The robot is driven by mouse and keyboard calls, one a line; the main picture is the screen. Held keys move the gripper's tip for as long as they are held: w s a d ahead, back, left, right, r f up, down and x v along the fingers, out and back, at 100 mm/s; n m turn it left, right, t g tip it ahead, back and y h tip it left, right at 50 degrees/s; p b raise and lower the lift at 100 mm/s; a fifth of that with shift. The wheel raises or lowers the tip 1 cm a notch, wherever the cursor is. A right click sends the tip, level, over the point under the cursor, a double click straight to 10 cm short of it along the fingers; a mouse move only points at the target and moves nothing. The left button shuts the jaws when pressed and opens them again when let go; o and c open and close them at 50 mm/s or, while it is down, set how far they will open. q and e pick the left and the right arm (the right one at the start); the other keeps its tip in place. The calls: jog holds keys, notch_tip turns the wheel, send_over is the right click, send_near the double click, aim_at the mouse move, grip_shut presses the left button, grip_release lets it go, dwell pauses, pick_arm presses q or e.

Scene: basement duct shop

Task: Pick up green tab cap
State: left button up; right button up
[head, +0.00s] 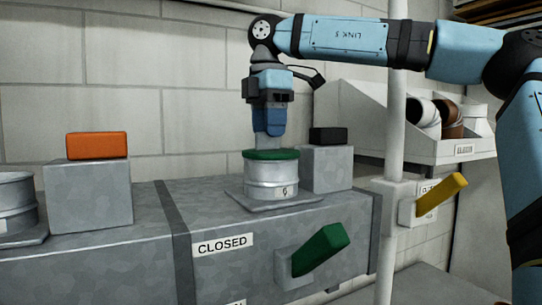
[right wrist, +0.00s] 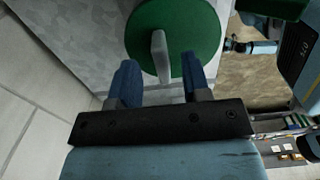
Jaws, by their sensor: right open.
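The green tab cap (head: 271,154) sits on top of a short metal collar (head: 271,178) on the grey duct. In the right wrist view the cap (right wrist: 205,35) is a round green disc with an upright grey tab (right wrist: 161,55) at its middle. My right gripper (head: 269,136) points down just above the cap. In the right wrist view its blue fingers (right wrist: 159,72) are open, one on each side of the tab, with gaps between.
A grey block with a black top (head: 327,136) stands right behind the collar. A block with an orange top (head: 97,146) and another collar (head: 15,200) are at left. A green lever (head: 320,250) sticks out in front, and a yellow lever (head: 442,192) by the white pole (head: 397,130).

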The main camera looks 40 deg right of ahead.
jog(key=shift+s+a+r, duration=0.1)
jog(key=shift+a, duration=0.1)
jog(key=c, duration=0.6)
grip_shut()
